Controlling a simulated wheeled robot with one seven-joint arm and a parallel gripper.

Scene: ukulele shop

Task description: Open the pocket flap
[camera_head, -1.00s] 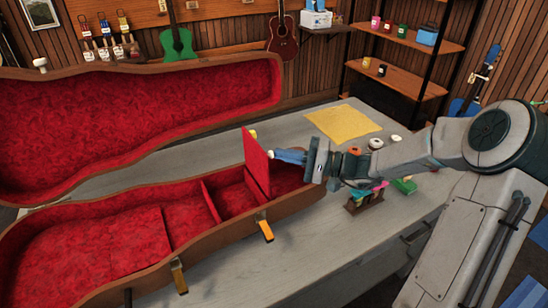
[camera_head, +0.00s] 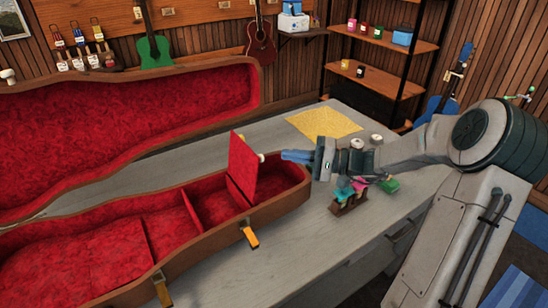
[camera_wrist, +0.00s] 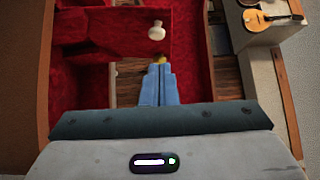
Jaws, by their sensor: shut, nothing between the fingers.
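The open instrument case (camera_head: 275,200) lies on the workbench, lined in red. Its red pocket flap (camera_head: 242,163) stands raised, nearly upright, above the compartment at the right end. A pale knob (camera_head: 261,157) shows at the flap's right side. The flap (camera_wrist: 125,45) and its white knob (camera_wrist: 156,31) also show in the wrist view. My gripper (camera_head: 287,155) is shut and empty, with blue fingers, just right of the flap and apart from it in the head view. In the wrist view the fingertips (camera_wrist: 160,66) appear just below the knob.
The case lid (camera_head: 130,115) stands open behind. A yellow cloth (camera_head: 324,123) lies on the bench (camera_head: 310,240) beyond my gripper. A small wooden holder (camera_head: 348,203) with colourful items and a green box (camera_head: 388,186) sit below my wrist.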

